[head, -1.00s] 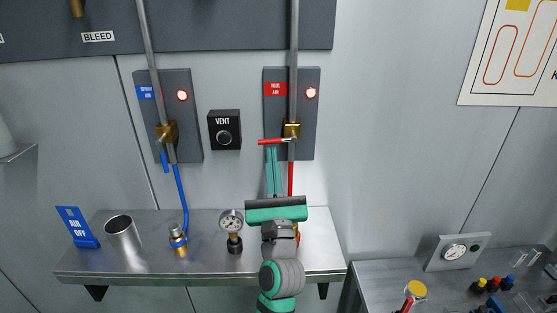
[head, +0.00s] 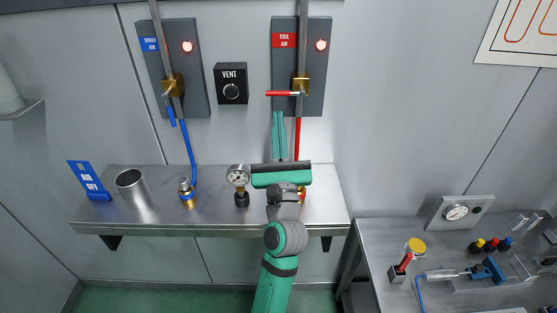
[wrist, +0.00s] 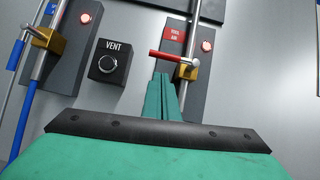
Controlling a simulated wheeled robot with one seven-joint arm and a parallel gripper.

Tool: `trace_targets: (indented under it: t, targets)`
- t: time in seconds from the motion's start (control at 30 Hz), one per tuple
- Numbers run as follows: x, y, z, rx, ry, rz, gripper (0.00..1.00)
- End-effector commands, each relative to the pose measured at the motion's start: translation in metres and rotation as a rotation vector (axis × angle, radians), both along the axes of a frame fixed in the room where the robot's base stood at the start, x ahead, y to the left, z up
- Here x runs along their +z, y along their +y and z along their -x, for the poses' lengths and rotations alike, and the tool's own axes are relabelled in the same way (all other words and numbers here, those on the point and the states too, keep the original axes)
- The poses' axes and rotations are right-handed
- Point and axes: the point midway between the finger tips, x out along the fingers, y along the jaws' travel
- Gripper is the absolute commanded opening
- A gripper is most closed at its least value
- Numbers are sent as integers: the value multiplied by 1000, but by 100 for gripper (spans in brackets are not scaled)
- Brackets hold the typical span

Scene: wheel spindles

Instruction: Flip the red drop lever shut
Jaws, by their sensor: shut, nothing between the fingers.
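The red drop lever (head: 284,93) sticks out level to the left from a brass valve (head: 301,84) on the pipe, below the red "TOOL AIR" label (head: 284,40). In the wrist view the red lever (wrist: 166,56) shows just above my fingertips. My gripper (head: 279,114) is shut and empty, its green fingers pointing up with the tips a little below the lever. In the wrist view my gripper (wrist: 161,76) seems close under the lever; whether it touches cannot be told.
The blue-labelled valve (head: 172,88), with its blue lever hanging down, is at left. The "VENT" box (head: 231,83) stands between the panels. A steel shelf (head: 220,220) below holds a cup (head: 133,188), fittings and a gauge (head: 238,176). A bench (head: 375,250) is at right.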

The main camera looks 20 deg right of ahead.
Motion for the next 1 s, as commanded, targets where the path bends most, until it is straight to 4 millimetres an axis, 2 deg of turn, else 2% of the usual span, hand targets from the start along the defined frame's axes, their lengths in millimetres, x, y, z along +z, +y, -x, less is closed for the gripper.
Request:
trace_targets:
  t: [0.03, 0.53, 0.8, 1.0]
  targets:
    - [-9, 2, 4, 0, 5, 2, 0]
    - [-47, 20, 62, 3, 4, 3, 0]
    - [-58, 24, 77, 0, 3, 0, 0]
    - [-60, 24, 80, 0, 1, 1, 0]
